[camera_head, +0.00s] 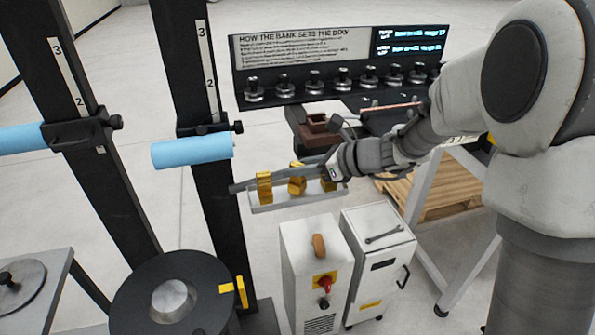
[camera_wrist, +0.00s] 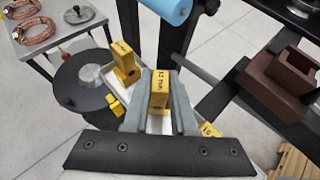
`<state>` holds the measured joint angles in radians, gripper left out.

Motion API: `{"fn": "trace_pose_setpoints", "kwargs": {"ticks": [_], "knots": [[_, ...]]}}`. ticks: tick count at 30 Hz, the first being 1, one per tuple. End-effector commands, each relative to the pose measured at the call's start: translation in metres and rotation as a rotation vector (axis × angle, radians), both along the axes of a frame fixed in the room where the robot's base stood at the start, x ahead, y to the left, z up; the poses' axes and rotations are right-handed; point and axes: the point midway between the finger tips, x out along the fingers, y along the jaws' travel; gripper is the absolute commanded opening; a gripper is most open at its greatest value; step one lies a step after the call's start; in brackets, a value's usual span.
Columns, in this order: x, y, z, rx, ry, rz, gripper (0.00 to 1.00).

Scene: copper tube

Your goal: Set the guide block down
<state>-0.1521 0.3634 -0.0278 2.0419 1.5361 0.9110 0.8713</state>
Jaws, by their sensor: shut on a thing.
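My gripper (camera_wrist: 158,78) is shut on a yellow guide block (camera_wrist: 160,92) marked with a size that seems to read 12 mm. The block is between the two grey fingers, over a pale tray (camera_wrist: 157,123). A second yellow block (camera_wrist: 125,65) stands at the tray's far left end, and a third (camera_wrist: 208,130) shows partly at right, beside the fingers. In the head view the tray (camera_head: 270,207) carries blocks at its left (camera_head: 264,187), with the middle block (camera_head: 297,181) near my fingertips. Whether the held block touches the tray floor is hard to tell.
A dark column (camera_head: 205,90) with a blue roller (camera_head: 192,151) stands left of the tray. A grey bar (camera_head: 245,186) runs close by the blocks. A brown block (camera_wrist: 275,85) is at right. Below are white cabinets (camera_head: 310,260) and a round black plate (camera_head: 130,300).

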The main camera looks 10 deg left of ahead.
Motion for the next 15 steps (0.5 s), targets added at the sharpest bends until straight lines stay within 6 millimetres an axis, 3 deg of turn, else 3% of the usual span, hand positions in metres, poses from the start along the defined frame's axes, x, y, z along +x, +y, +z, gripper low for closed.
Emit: {"fn": "trace_pose_setpoints", "kwargs": {"ticks": [13,14,15], "knots": [[0.0002,0.0001,-0.0103,0.0,-0.002,0.0,0.0],[0.0001,0.0,-0.0095,0.001,-0.001,0.0,0.28],[0.0,0.0001,-0.0088,0.0,-0.001,0.0,0.35]]}}
